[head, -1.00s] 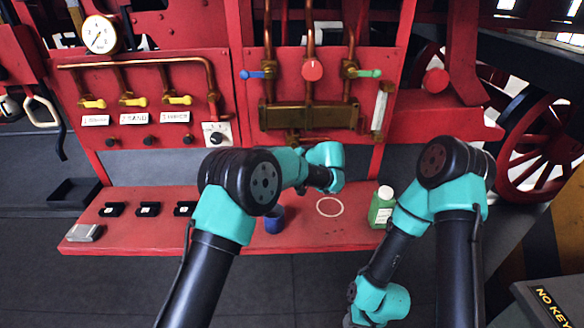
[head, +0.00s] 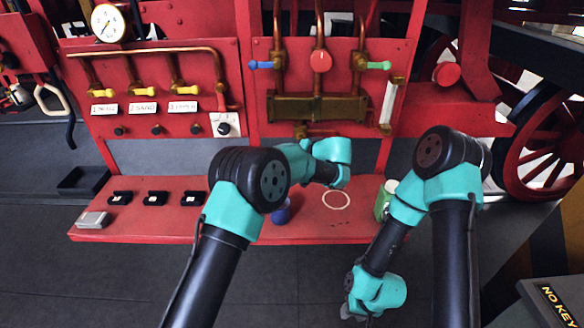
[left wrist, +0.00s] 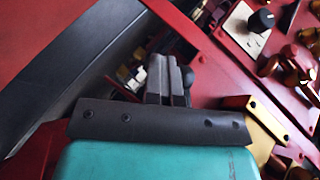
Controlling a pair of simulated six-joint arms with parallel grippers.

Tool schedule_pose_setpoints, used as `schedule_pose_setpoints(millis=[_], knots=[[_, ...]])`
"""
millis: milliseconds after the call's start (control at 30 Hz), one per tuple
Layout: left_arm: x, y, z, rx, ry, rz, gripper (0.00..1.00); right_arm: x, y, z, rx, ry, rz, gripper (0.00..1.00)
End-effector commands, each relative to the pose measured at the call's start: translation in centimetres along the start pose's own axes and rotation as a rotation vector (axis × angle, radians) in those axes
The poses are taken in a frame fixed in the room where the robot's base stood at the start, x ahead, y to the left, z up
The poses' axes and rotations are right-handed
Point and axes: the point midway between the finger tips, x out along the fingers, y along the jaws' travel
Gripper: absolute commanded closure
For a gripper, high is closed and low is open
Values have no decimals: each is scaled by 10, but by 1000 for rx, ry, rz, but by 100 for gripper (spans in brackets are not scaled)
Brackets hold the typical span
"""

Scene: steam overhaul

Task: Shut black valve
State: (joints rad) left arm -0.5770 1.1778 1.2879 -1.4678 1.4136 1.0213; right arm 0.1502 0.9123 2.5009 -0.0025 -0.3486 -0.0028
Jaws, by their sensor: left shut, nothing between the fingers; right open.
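In the head view, small black knobs (head: 156,130) sit in a row under the white labels on the red panel. A black dial knob (head: 224,128) on a white plate is to their right; a black knob on a white plate also shows in the left wrist view (left wrist: 262,20). I cannot tell which black part is the valve. My left gripper (left wrist: 168,80) is shut and empty. A rounded black piece (left wrist: 188,75) shows just beside its fingertips; contact is unclear. My right gripper (head: 358,316) hangs low at the bottom of the head view, open, its fingers barely visible.
Blue (head: 262,65), red (head: 320,62) and green (head: 378,66) valve handles are on brass pipes above a brass block (head: 318,108). A red shelf (head: 250,236) holds small black boxes, a blue object (head: 281,214) and a green bottle (head: 382,204), partly behind my right arm.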

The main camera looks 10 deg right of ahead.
Motion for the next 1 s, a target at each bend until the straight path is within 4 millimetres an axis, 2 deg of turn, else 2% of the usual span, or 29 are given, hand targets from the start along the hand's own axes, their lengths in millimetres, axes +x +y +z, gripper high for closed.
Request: schedule_pose_setpoints(millis=[267, 567, 1000], knots=[[-18, -33, -13, -11, 7, -5, 100, 0, 0, 0, 0, 0, 0, 57], [-34, -35, 16, -6, 7, -3, 100, 0, 0, 0, 0, 0, 0, 57], [-68, -42, 75, -1, 5, -1, 100, 0, 0, 0, 0, 0, 0, 57]])
